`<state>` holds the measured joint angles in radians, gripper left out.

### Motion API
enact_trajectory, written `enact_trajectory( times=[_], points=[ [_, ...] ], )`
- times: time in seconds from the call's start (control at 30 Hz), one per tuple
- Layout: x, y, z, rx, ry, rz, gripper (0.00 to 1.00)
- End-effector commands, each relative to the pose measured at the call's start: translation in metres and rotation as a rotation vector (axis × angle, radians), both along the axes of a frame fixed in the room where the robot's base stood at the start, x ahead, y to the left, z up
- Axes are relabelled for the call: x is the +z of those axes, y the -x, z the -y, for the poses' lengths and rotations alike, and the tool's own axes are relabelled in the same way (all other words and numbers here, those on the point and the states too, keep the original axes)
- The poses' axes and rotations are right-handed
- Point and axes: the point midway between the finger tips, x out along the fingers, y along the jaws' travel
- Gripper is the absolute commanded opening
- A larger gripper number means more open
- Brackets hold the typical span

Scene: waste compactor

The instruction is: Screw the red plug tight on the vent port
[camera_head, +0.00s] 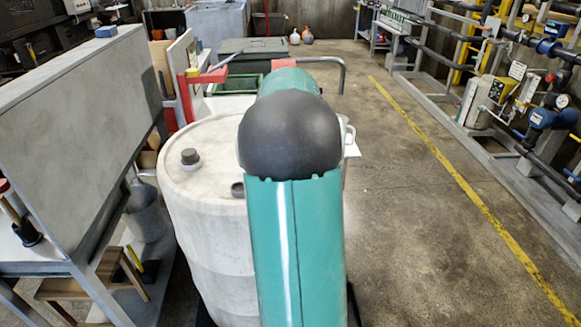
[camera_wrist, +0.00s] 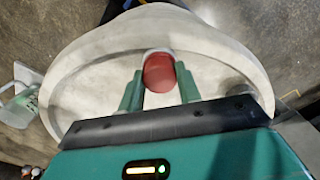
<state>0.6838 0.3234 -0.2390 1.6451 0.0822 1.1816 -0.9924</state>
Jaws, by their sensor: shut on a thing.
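The red plug (camera_wrist: 159,74) is between the two green fingers of my gripper (camera_wrist: 158,80) in the wrist view, over the top of the pale drum (camera_wrist: 90,85). A thin whitish rim shows at the plug's far edge. Whether the plug sits in the vent port or above it, I cannot tell. In the head view, the drum (camera_head: 205,240) stands upright, with a grey cap (camera_head: 190,157) and a dark opening (camera_head: 238,189) on its top. My arm covers the drum's right part there and hides my gripper and the plug.
A large grey panel (camera_head: 75,110) stands close on the left. A red frame (camera_head: 187,95) and a green-lidded bin (camera_head: 252,47) are behind the drum. Pipes and valves (camera_head: 545,115) line the right wall. The floor (camera_head: 430,220) right of the drum is clear around a yellow line.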

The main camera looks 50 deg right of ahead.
Motion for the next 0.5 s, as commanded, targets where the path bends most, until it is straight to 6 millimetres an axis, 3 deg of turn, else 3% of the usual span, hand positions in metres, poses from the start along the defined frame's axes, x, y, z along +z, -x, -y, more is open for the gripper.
enact_trajectory(
  times=[0.33,0.5],
  points=[
    [-0.0006,-0.0004,-0.0002,-0.363,0.001,-0.001,0.07],
    [-0.0006,0.0001,0.0002,-0.450,0.000,0.000,0.07]
  ],
)
